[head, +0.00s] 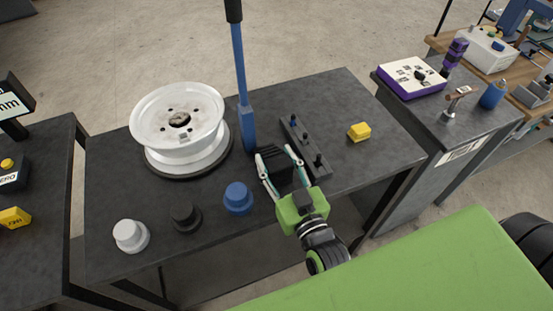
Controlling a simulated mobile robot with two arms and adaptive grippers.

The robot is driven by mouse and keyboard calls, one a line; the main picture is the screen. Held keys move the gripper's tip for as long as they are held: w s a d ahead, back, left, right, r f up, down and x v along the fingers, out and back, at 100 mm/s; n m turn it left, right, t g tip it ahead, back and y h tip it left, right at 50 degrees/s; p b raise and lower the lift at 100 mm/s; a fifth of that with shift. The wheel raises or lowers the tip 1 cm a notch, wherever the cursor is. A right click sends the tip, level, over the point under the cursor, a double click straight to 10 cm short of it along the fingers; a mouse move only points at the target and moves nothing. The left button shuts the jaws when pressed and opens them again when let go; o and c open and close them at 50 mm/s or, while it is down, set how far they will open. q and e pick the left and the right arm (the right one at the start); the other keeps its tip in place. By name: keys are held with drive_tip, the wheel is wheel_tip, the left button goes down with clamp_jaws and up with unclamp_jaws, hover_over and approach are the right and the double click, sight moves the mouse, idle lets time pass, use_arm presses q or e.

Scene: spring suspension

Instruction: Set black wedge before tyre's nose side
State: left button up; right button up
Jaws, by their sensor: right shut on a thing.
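My right gripper (277,160) reaches over the front of the dark table. It is shut on a black ribbed block, which looks like the black wedge (279,168). The wedge sits between the two fingers, at or just above the tabletop; I cannot tell if it touches. A black tyre (534,242) shows in part at the lower right edge, beside a large green panel (430,270). Most of the tyre is hidden or outside the picture. My left gripper is not in view.
On the dark table (385,150) are a white wheel rim (165,118), a blue post (243,90), a grey bar with knobs (305,150), a yellow block (359,131), and blue (238,197), black (185,215) and white (130,235) knobs. A side bench (475,122) stands right.

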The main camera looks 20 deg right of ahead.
drive_tip(key=shift+s+r, duration=0.1)
drive_tip(key=o, duration=1.6)
drive_tip(key=shift+f, duration=0.25)
drive_tip(key=shift+r, duration=0.2)
